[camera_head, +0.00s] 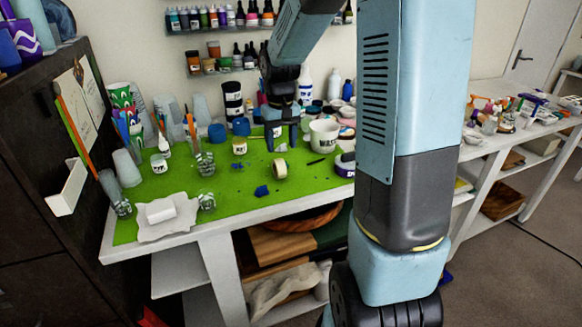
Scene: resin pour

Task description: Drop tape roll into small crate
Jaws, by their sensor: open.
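A cream-coloured tape roll (280,169) stands on its edge on the green mat (232,186) that covers the white workbench. My gripper (281,144) points down with its fingers apart. In the picture it is just above and behind the roll, with nothing visible between the fingers. How far it is from the roll in depth I cannot tell. I cannot make out a small crate for certain in this view; my arm covers part of the bench to the right.
White tubs (324,135), cups and bottles crowd the bench behind and right of the roll. Glass jars (206,163) stand at the left. The mat's front middle is mostly clear, apart from a blue lump (262,191).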

